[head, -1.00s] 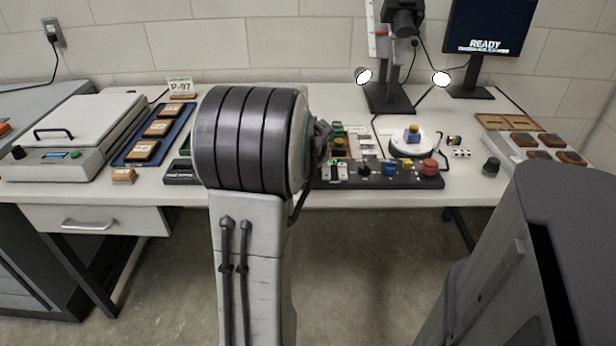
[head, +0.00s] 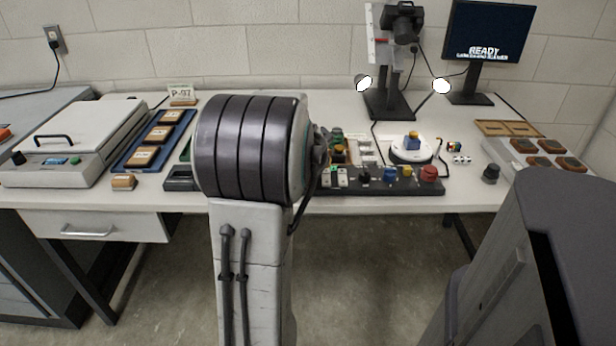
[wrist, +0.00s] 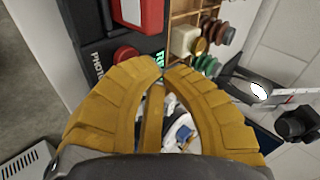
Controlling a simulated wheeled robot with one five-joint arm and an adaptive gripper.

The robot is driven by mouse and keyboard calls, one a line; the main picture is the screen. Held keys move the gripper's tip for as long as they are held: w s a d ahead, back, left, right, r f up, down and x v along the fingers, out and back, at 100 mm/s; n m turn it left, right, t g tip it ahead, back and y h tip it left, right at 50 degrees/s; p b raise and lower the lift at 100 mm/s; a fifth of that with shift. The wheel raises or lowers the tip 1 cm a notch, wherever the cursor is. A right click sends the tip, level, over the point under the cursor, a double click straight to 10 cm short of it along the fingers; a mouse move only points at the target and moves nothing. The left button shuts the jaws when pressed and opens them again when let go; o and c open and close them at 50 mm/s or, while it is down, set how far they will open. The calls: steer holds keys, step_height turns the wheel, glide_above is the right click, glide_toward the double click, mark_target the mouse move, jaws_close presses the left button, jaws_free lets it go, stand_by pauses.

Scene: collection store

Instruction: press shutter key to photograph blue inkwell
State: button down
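The black key panel (head: 375,184) runs along the front of the table, with black, blue, yellow and red controls and a small green display. Its shutter key cannot be made out for sure. In the wrist view, a red round button (wrist: 125,55) sits on the panel beside partly readable white lettering. My gripper (wrist: 161,74) has its ochre fingertips together over the panel's edge, with nothing seen between them. In the head view my arm hides it.
A monitor (head: 487,45) reading READY stands at the back right. A tray of dark pieces (head: 545,153) lies at the right. A white lidded machine (head: 70,140) and a blue tray (head: 155,140) are at the left. Two lamps flank the camera stand.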

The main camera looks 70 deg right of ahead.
steer(key=shift+f, duration=0.2)
stand_by(0.5)
steer(key=shift+f+b, duration=0.25)
steer(key=shift+b, duration=0.3)
steer(key=shift+f+b, duration=0.45)
steer(key=shift+b, duration=0.05)
stand_by(0.6)
steer(key=shift+r, duration=0.15)
stand_by(0.3)
steer(key=shift+r+p, duration=0.65)
steer(key=shift+r, duration=0.1)
steer(key=shift+r, duration=0.15)
steer(key=shift+r+p, duration=1.8)
steer(key=shift+r, duration=0.6)
steer(key=shift+w, duration=0.1)
